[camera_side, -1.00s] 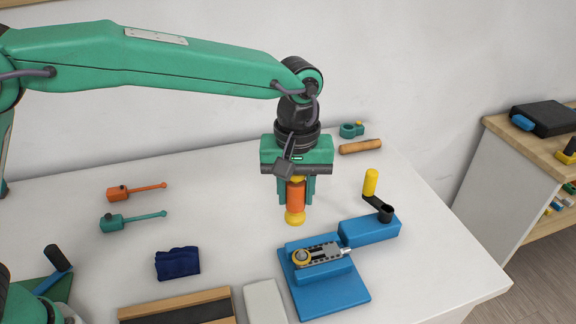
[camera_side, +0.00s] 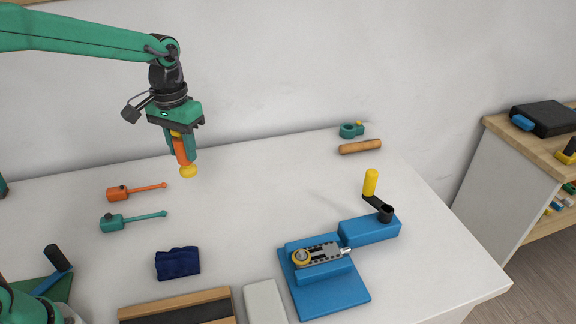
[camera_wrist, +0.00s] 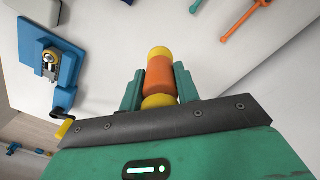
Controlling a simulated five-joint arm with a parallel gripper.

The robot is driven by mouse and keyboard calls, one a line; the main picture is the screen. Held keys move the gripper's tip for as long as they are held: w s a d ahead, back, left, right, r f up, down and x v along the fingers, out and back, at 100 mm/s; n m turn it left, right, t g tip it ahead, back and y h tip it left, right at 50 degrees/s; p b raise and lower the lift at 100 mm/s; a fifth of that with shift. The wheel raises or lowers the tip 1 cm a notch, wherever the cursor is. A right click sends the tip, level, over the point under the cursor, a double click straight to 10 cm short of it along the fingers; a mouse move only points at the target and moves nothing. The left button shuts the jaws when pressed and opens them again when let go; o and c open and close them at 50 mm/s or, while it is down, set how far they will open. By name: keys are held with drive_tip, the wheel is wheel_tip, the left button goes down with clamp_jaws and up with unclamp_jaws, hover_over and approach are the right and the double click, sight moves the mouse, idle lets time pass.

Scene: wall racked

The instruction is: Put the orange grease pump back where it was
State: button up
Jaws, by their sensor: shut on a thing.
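The orange grease pump (camera_side: 181,151) has an orange body and yellow ends. My gripper (camera_side: 181,152) is shut on it and holds it roughly upright, slightly tilted, above the back left of the white table. In the wrist view the pump (camera_wrist: 160,78) sits between both green fingers (camera_wrist: 158,88). The pump's yellow lower end appears clear of the table. The spot it came from cannot be told from these frames.
An orange tool (camera_side: 135,191) and a green tool (camera_side: 132,220) lie on the table at left, with a navy cloth (camera_side: 178,263) in front. A blue fixture (camera_side: 325,291) and a blue crank block (camera_side: 369,230) stand at right. The table's middle is clear.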

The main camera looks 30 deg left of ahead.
drive_tip(key=shift+s+a+m, duration=0.2)
drive_tip(key=shift+s+a, duration=0.1)
drive_tip(key=shift+a, duration=0.5)
drive_tip(key=shift+s+a+m, duration=0.2)
drive_tip(key=shift+s+a, duration=0.1)
drive_tip(key=shift+a, duration=0.5)
drive_tip(key=shift+d, duration=0.1)
